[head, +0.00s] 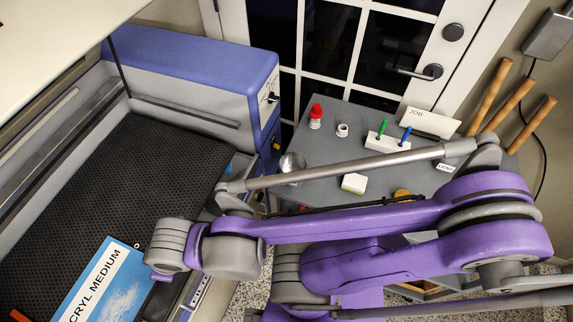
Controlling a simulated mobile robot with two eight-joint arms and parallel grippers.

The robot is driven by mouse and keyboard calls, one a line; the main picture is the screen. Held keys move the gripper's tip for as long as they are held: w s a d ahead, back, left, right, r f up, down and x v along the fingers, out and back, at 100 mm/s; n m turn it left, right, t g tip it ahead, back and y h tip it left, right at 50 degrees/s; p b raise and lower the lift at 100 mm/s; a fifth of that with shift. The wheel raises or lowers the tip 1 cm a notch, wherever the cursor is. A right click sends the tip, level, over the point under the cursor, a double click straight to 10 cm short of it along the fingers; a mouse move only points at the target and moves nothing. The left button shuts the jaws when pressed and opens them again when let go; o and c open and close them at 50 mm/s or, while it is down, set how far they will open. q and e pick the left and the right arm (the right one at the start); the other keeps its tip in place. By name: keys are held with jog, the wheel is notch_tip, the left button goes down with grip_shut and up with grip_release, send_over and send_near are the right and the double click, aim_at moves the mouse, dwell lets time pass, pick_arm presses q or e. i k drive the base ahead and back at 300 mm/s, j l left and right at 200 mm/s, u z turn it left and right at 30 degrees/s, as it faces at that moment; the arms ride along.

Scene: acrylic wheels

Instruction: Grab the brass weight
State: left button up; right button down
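A small golden-yellow object (403,194), which may be the brass weight, shows on the grey table. It is mostly hidden behind my purple arm, so its shape cannot be told. My purple arm comes in from the right and reaches across in front of the table to the left. The arm's grey joints end near the edge of the laser machine's bed. No fingers of my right gripper can be seen. My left gripper is not in view.
The grey table (352,115) holds a red-capped bottle (316,118), a small white cup (342,130), a white holder with green and blue tools (387,143), and a white-yellow block (354,184). A blue-grey machine (195,72) with a dark honeycomb bed (120,175) stands left; a blue sheet (110,285) lies there.

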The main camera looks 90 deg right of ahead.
aim_at(400, 192)
jog(key=z, duration=4.3)
jog(key=i+l+z, duration=0.15)
jog(key=i+z, duration=0.25)
jog(key=k, duration=0.1)
